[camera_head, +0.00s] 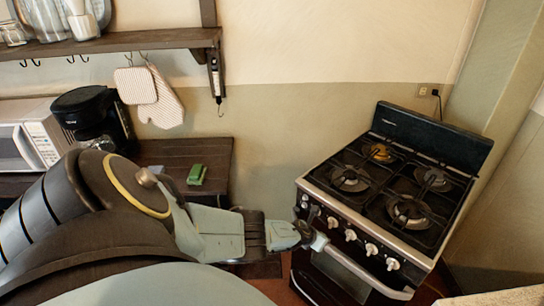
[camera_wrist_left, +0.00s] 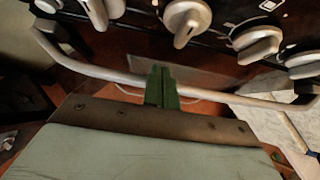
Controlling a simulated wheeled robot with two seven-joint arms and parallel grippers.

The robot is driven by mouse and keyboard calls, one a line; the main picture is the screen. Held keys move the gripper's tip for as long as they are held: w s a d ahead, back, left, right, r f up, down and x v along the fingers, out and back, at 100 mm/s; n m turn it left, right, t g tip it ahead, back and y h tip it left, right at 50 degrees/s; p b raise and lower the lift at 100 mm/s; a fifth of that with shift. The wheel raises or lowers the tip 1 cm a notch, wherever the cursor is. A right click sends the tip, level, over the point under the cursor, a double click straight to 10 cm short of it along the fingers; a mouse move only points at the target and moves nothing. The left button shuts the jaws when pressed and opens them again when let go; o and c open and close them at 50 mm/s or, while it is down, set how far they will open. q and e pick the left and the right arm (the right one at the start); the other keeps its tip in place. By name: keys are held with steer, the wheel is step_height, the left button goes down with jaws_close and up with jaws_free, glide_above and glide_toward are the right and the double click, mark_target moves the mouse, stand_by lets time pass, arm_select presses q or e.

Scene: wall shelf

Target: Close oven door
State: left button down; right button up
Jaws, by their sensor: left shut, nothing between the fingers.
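The stove with the oven (camera_head: 385,190) stands at the right, its front facing the lower left. The oven handle (camera_head: 375,282) is a pale bar below the knobs, and it also crosses the wrist view (camera_wrist_left: 95,74). The dark oven door (camera_head: 322,287) is partly below the picture edge; I cannot tell how far it stands open. My left gripper (camera_head: 304,232) is at the left end of the stove front, beside the handle. In the wrist view its green fingers (camera_wrist_left: 161,86) are shut and empty, overlapping the handle bar; contact is unclear. My right gripper is not in view.
Several white knobs (camera_head: 371,249) line the stove front just above the handle. A dark wooden counter (camera_head: 215,155) with a green object (camera_head: 196,174), a black coffee maker (camera_head: 93,115) and a microwave (camera_head: 35,140) is at the left. A shelf (camera_head: 120,42) hangs above.

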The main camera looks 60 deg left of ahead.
arm_select(q)
step_height(320, 180, up, 10)
steer(key=p, duration=0.7)
steer(key=shift+w+a+f, duration=0.15)
steer(key=shift+w+f, duration=0.1)
steer(key=shift+w, duration=0.05)
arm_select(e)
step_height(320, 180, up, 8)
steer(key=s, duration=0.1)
